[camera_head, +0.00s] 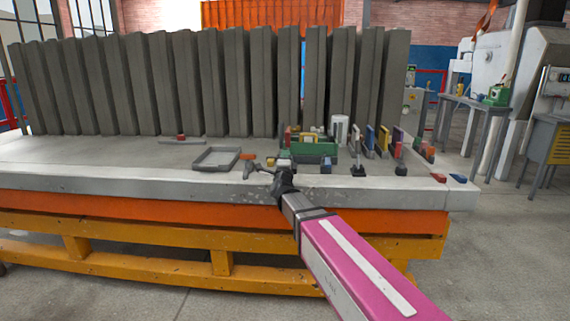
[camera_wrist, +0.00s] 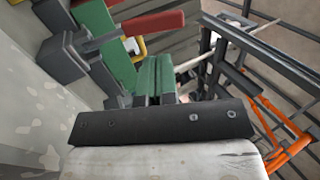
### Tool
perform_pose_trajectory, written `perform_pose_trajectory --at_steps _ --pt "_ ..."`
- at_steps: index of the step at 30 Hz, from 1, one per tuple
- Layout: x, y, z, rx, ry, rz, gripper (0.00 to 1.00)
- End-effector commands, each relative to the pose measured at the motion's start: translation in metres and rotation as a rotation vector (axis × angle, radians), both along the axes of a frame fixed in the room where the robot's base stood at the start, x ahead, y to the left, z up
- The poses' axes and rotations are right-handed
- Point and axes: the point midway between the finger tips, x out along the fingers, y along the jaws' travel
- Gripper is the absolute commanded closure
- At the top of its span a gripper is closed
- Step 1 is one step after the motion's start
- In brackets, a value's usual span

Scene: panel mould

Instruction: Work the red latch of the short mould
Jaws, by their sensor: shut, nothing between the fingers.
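In the head view the green mould (camera_head: 312,149) stands on the table just beyond my gripper (camera_head: 270,168). A small orange-red piece (camera_head: 247,156) shows left of the mould; I cannot tell whether it is the same handle. My gripper is shut and empty, low over the table's front part. A dark bolted bar crosses the lower wrist view, and the red handle appears apart from it.
A grey tray frame (camera_head: 216,158) lies left of my gripper. A flat grey piece with a red knob (camera_head: 181,138) lies behind it. Coloured panels (camera_head: 384,139) stand right of the mould. Tall grey slabs (camera_head: 160,85) line the back. The table's left part is mostly clear.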

Motion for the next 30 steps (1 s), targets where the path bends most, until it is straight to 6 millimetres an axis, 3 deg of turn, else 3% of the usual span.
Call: perform_pose_trajectory --at_steps 1,6,12,30 --pt "0.013 0.001 0.004 -0.001 0.000 0.000 1.00" --pt "0.040 -0.001 0.018 0.000 0.000 -0.001 1.00" --pt "0.062 -0.001 0.029 -0.001 0.001 0.000 1.00" --pt "0.070 -0.004 0.034 -0.001 0.004 0.000 1.00"
